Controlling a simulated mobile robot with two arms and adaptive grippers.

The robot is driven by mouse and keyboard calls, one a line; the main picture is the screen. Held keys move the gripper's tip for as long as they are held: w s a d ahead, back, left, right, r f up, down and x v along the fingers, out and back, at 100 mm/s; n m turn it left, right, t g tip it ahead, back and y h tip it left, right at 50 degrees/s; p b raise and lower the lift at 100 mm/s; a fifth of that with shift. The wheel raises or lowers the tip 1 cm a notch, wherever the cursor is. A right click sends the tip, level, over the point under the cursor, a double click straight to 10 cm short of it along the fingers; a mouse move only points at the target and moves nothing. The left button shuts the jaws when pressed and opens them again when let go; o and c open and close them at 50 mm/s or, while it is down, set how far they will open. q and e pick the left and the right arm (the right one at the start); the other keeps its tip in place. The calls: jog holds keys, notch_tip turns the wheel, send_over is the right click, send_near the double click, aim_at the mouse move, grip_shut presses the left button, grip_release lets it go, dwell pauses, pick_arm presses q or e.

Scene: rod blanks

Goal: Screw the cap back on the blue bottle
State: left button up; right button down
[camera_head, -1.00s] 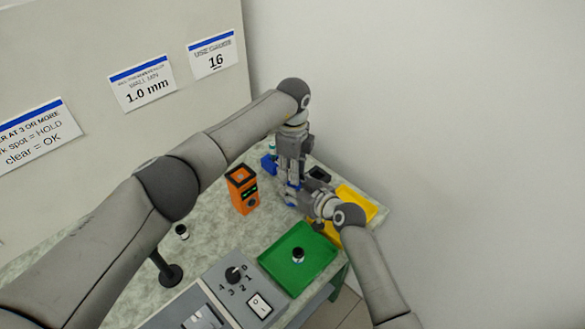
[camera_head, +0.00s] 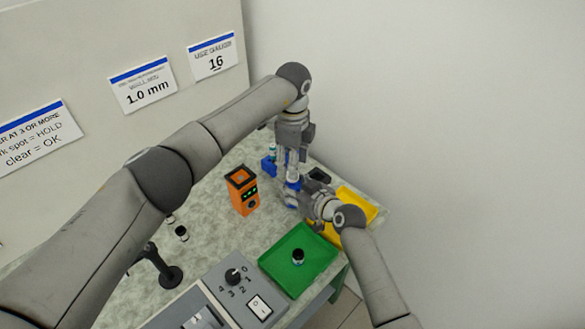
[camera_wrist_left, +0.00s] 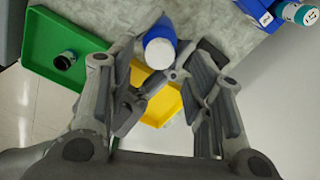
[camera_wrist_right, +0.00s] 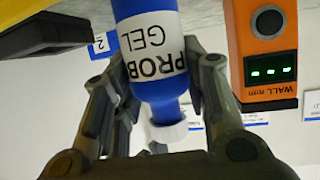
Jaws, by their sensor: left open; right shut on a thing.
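The blue bottle (camera_wrist_right: 150,60) has a white label reading "PROB GEL" in the right wrist view, where it appears upside down. My right gripper (camera_head: 297,192) is shut on its body. The white cap (camera_wrist_right: 168,131) sits on the bottle's neck; I cannot tell how tight it is. The left wrist view looks down on the cap (camera_wrist_left: 160,53) with the blue bottle around it. My left gripper (camera_wrist_left: 167,92) is open and empty, above the cap and apart from it. In the head view the bottle is mostly hidden by the grippers.
An orange gauge (camera_head: 243,191) stands left of the grippers. A green tray (camera_head: 275,262) holds a short rod piece (camera_head: 298,256). A yellow tray (camera_head: 357,203) lies behind my right arm. A blue holder (camera_head: 268,165) stands behind. A control box (camera_head: 222,295) is in front.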

pick_arm(q)
jog(key=shift+r, duration=0.45)
jog(key=shift+o, duration=0.4)
jog(key=o, duration=0.5)
notch_tip(320, 180, up, 12)
